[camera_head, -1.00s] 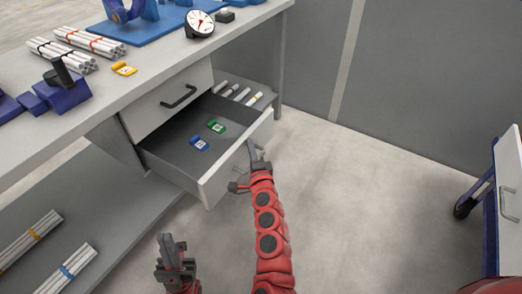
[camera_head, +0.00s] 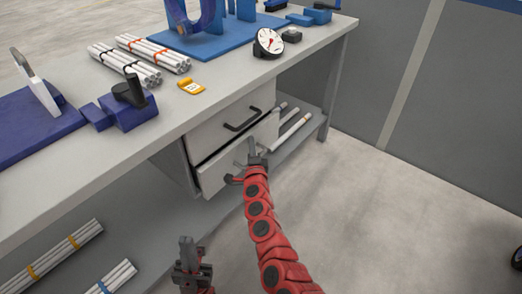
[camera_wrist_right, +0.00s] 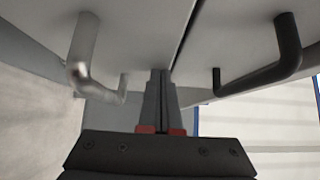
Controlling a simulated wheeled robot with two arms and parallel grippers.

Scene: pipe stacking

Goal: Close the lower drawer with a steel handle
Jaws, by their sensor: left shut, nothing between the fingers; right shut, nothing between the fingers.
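The lower drawer (camera_head: 211,181) sits in the cabinet under the table, its front about level with the upper drawer front (camera_head: 215,132). Its inside is hidden. In the right wrist view its steel handle (camera_wrist_right: 84,45) is at the left. The black handle (camera_wrist_right: 287,48) of the upper drawer is at the right. My right gripper (camera_head: 252,150) is shut and empty in front of the lower drawer. In the wrist view its fingertips (camera_wrist_right: 160,74) are between the two handles; I cannot tell whether they touch the front. My left gripper (camera_head: 187,245) is shut and empty, low and away from the drawers.
More pipes (camera_head: 60,250) lie on the lower shelf. Open floor (camera_head: 370,215) is at the right.

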